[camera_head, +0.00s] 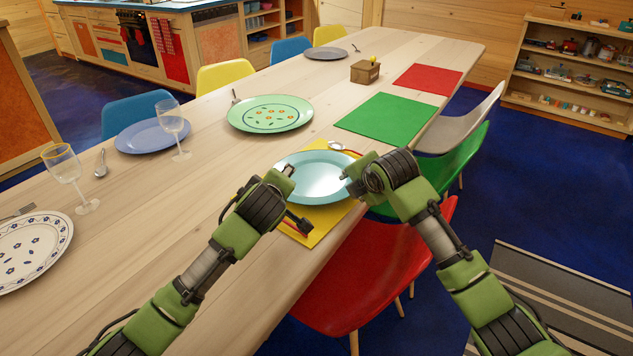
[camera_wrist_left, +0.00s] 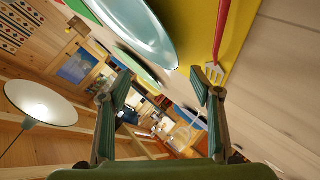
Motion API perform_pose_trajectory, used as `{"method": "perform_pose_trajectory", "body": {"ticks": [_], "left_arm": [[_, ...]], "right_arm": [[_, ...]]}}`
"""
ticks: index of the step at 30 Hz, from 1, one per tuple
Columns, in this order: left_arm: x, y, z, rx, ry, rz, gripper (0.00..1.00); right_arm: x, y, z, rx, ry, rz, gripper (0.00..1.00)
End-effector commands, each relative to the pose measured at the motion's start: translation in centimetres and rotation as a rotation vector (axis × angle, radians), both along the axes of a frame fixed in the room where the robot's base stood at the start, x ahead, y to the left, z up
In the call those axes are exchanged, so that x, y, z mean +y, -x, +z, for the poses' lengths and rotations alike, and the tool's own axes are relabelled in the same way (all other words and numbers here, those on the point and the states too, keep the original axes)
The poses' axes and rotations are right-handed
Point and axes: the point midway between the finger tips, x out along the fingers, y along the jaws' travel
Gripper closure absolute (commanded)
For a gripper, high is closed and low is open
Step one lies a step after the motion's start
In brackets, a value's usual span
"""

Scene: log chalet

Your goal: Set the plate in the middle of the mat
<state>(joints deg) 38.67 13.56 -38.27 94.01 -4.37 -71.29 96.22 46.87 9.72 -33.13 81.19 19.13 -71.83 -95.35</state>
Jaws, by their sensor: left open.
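The light blue plate (camera_head: 312,176) is over the yellow mat (camera_head: 322,220) at the table's near edge. I cannot tell whether it rests fully on the mat. It also shows at the top of the left wrist view (camera_wrist_left: 140,32), beside the yellow mat (camera_wrist_left: 200,42). My left gripper (camera_head: 297,198) is open at the plate's left side; its fingers (camera_wrist_left: 160,88) have nothing clearly held between them. My right gripper (camera_head: 350,180) is at the plate's right rim. Its fingers are partly hidden, so its grip on the rim is unclear.
A red-handled fork (camera_wrist_left: 221,40) lies on the mat, and a red-handled spoon (camera_head: 343,148) lies behind the plate. A green patterned plate (camera_head: 270,113), green mat (camera_head: 388,118) and wine glass (camera_head: 172,128) stand farther back. A red chair (camera_head: 375,270) is at the near edge.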

Motion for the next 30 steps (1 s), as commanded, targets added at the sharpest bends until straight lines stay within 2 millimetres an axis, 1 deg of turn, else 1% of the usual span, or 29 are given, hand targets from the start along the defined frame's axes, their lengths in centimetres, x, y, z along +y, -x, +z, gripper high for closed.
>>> {"method": "perform_pose_trajectory", "body": {"ticks": [1,9,15,20,27,28,29,30], "left_arm": [[-0.2,0.8,0.5,-0.002,0.005,-0.002,0.42],[-0.4,5.2,3.2,-0.002,0.004,-0.002,0.42],[-0.5,7.5,4.5,-0.001,0.001,-0.003,0.42],[-0.4,8.2,5.0,-0.002,0.001,-0.001,0.42],[-0.4,8.3,5.0,-0.002,0.000,-0.002,0.42],[-0.4,8.3,5.0,-0.002,0.000,-0.002,0.42],[-0.4,8.3,5.0,-0.002,0.000,-0.002,0.42],[-0.4,8.3,5.0,-0.002,0.000,-0.002,0.42]], "right_arm": [[0.0,0.0,0.1,-0.002,-0.002,0.001,0.69],[0.0,0.0,0.1,-0.002,-0.002,0.001,0.69],[0.0,0.0,0.1,-0.002,-0.001,0.001,0.69],[0.0,0.0,0.1,-0.002,-0.001,0.001,0.69],[0.0,0.0,0.1,-0.002,-0.001,0.001,0.69],[0.0,0.0,0.1,-0.002,-0.001,0.001,0.66],[0.0,0.0,0.1,-0.002,-0.002,0.001,0.58],[0.0,0.0,0.1,-0.002,-0.002,0.001,0.48]]}}
